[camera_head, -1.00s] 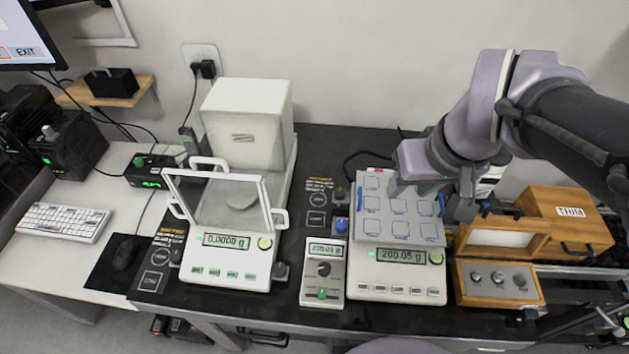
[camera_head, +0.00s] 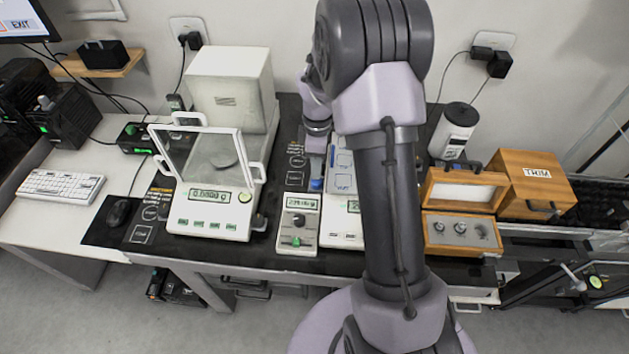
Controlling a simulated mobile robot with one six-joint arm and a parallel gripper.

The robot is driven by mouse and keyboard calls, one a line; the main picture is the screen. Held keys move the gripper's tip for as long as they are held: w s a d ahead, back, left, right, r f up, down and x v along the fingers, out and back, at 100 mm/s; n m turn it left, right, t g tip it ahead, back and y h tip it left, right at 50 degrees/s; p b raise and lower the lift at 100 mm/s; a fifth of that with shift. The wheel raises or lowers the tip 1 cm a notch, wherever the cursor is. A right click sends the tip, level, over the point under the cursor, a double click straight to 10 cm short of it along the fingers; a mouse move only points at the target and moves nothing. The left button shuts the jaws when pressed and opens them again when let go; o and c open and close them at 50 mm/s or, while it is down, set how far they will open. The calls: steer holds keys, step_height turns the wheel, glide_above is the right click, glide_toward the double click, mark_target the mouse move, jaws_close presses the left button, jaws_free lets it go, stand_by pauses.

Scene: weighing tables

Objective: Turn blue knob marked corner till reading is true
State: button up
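The right-hand balance (camera_head: 338,238) is mostly hidden behind my arm. Its tilted pan plate with blue-outlined squares (camera_head: 342,172) shows only as a strip at the left, and its display (camera_head: 353,206) is cut off, so the reading cannot be made out. A blue knob (camera_head: 317,184) shows at the left of this balance, near its back left corner. My gripper end (camera_head: 318,148) hangs just above and behind the blue knob, pointing down. The fingers are too small and dark to tell whether they are open or touch the knob.
A draft-shield balance (camera_head: 212,215) stands farther left. Wooden boxes, one marked TRIM (camera_head: 537,174), a knob box (camera_head: 460,232) and a white bottle (camera_head: 455,130) stand to the right.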

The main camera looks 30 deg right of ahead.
step_height(320, 180, down, 6)
steer(key=shift+f+b, duration=0.2)
steer(key=shift+b, duration=0.6)
jaws_close()
steer(key=shift+m, duration=1.5)
jaws_free()
step_height(320, 180, up, 18)
steer(key=p, duration=0.6)
steer(key=shift+f, duration=0.2)
